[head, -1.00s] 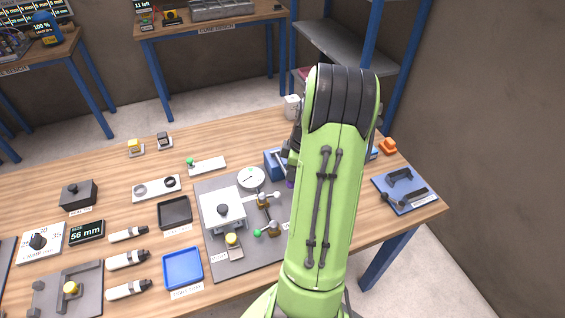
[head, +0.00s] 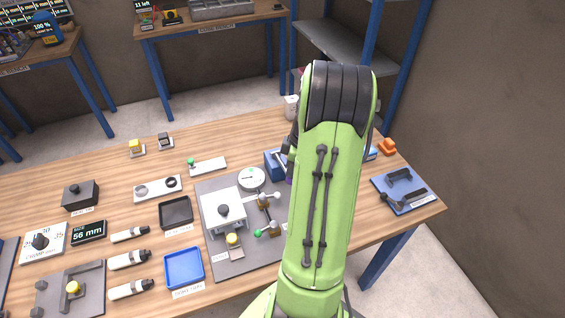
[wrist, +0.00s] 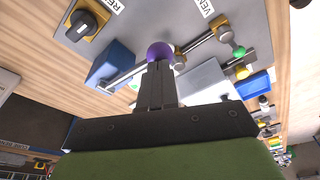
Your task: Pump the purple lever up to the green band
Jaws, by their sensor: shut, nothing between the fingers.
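The purple lever's ball knob (wrist: 160,51) shows in the wrist view right at the tips of my gripper (wrist: 159,66). My gripper's fingers are together with nothing between them. They look to be against or just short of the knob; I cannot tell whether they touch. A blue pump box (wrist: 111,63) stands beside the knob, with a metal rod near it. In the head view my arm hides the gripper and most of the lever; only a sliver of purple shows. A round white dial gauge (head: 251,178) sits on the grey plate, its green band too small to read.
A black rotary knob (wrist: 82,24) lies near the blue box. A blue tray (head: 184,268) stands left of the plate.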

